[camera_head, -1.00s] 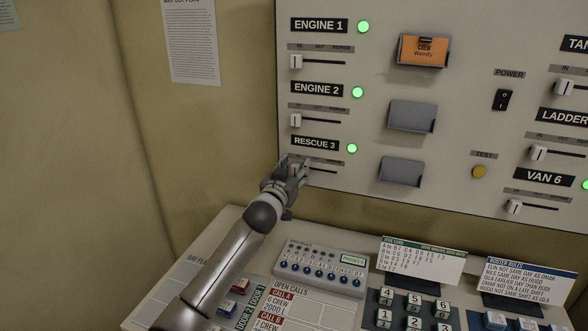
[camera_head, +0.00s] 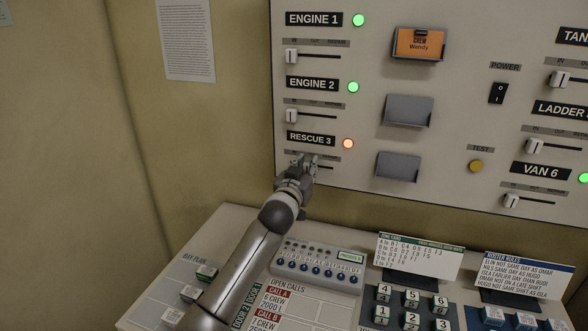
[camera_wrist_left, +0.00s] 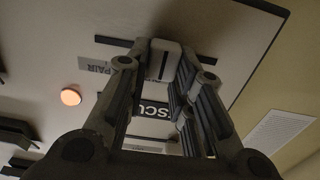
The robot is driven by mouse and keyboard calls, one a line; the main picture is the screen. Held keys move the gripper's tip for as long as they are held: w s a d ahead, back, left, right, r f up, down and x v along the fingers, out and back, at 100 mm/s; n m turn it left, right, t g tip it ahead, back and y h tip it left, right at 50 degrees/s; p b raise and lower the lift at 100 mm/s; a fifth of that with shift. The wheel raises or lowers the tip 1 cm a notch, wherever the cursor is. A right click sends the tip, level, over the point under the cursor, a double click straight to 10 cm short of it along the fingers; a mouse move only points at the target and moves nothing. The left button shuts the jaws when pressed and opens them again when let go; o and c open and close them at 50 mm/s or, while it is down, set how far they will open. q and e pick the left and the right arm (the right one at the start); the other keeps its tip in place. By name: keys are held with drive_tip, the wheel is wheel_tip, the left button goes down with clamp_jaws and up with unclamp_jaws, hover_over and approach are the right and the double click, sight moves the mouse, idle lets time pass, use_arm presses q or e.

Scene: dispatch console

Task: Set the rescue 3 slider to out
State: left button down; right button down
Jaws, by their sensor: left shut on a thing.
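The RESCUE 3 label (camera_head: 311,139) is on the wall panel, with its slider at the panel's lower left. My left gripper (camera_head: 305,164) is at this slider and covers its knob and much of its track in the head view. In the left wrist view the pale slider knob (camera_wrist_left: 163,57) is between the fingers of my left gripper (camera_wrist_left: 165,68), which is shut on it. Dark track (camera_wrist_left: 114,41) shows on both sides of the knob, so it stands near mid-track. The RESCUE 3 lamp (camera_head: 348,143) glows orange. My right gripper is not in view.
The ENGINE 2 slider (camera_head: 292,116) and ENGINE 1 slider (camera_head: 291,56) sit above, both at their left ends with green lamps. An empty grey card holder (camera_head: 399,166) is right of my gripper. The desk with a button box (camera_head: 317,262) lies below.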

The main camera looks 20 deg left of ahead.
use_arm(q)
drive_tip(key=shift+d, duration=0.2)
drive_tip(key=c, duration=1.2)
unclamp_jaws()
drive_tip(key=shift+c, duration=0.2)
drive_tip(key=shift+s, duration=0.1)
drive_tip(key=s, duration=1.2)
drive_tip(key=shift+a, duration=0.2)
drive_tip(key=shift+w, duration=0.1)
